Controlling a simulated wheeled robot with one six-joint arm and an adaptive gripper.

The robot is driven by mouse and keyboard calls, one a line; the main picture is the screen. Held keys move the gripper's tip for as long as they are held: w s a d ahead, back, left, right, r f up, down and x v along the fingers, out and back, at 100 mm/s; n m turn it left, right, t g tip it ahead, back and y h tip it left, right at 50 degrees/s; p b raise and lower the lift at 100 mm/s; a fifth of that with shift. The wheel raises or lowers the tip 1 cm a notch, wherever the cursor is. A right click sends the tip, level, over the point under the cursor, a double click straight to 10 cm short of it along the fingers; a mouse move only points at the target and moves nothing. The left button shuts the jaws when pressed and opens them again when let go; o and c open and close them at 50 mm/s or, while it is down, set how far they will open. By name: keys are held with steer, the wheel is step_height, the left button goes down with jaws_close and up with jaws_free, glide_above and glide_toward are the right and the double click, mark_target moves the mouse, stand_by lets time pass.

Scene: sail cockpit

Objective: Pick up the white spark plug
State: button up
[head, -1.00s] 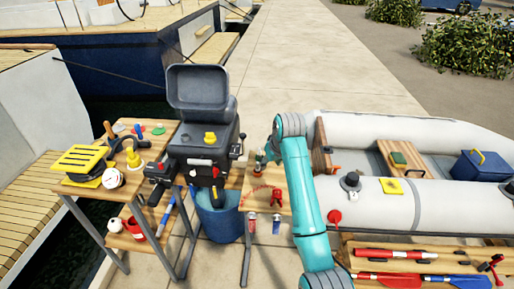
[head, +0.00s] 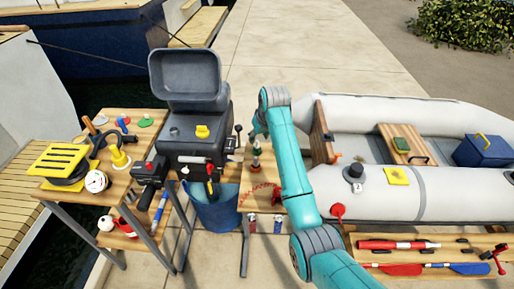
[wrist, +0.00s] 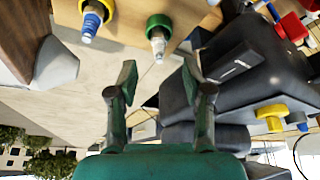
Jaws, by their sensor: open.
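In the wrist view, which looks upside down, a pale, whitish spark plug (wrist: 158,47) stands in a green ring on a wooden surface (wrist: 195,12). A blue plug (wrist: 89,26) in a yellow ring stands left of it. My gripper (wrist: 159,82) is open and empty, its two fingers spread. The pale plug shows just beyond the fingertips, between them in the picture and apart from them. In the head view a small plug-like thing (head: 256,150) stands on the small bench (head: 262,180) near my arm; its colour is hard to tell.
The outboard engine (head: 190,100) stands left of the small bench, with a blue bucket (head: 212,212) below. A cluttered wooden table (head: 125,190) is further left. The inflatable dinghy (head: 400,200) lies right of my arm. The pavement (head: 300,50) behind is clear.

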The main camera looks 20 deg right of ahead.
mark_target(257, 143)
steer(key=shift+x, duration=2.6)
jaws_close()
